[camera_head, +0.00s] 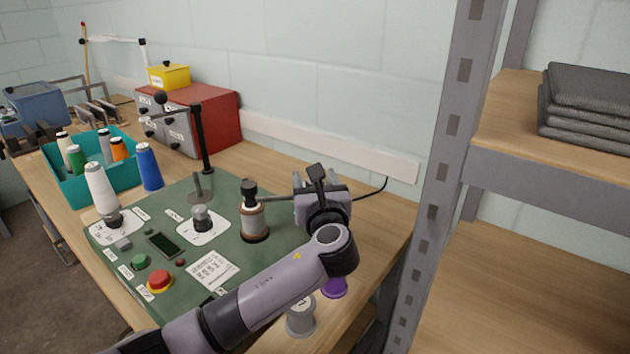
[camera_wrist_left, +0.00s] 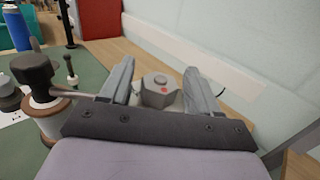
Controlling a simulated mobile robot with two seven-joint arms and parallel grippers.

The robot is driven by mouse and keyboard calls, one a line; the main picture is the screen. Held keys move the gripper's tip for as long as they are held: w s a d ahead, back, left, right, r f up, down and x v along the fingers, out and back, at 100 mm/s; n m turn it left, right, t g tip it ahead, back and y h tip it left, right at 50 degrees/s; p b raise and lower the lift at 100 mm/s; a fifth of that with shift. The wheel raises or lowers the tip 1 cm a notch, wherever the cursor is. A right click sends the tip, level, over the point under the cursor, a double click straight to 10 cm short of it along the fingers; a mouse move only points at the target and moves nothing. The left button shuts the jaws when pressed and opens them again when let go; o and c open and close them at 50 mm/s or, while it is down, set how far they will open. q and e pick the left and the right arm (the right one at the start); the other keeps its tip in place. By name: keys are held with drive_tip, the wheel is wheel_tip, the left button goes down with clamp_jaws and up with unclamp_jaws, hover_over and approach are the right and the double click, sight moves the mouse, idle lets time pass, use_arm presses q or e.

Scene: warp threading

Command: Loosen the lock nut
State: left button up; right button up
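The lock nut, taken to be a grey hexagonal piece (camera_wrist_left: 158,90) with a small red mark, shows in the left wrist view between the two fingers of my left gripper (camera_wrist_left: 160,82). The fingers stand apart on either side of it, with narrow gaps showing; I cannot tell whether either touches it. In the head view my left gripper (camera_head: 320,200) is at the right end of the green board (camera_head: 180,265). It hides the nut there. My right gripper is not in view.
A brown and white post with a black top (camera_head: 254,215) stands just left of the gripper, a metal rod reaching from it. A grey spool (camera_head: 300,317) and a purple spool (camera_head: 334,288) are near the arm. A metal shelf upright (camera_head: 445,170) rises at the right.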

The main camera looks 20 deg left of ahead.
use_arm(q)
drive_tip(key=v, duration=0.7)
drive_tip(key=shift+b, duration=0.3)
drive_tip(key=shift+s+d, duration=0.1)
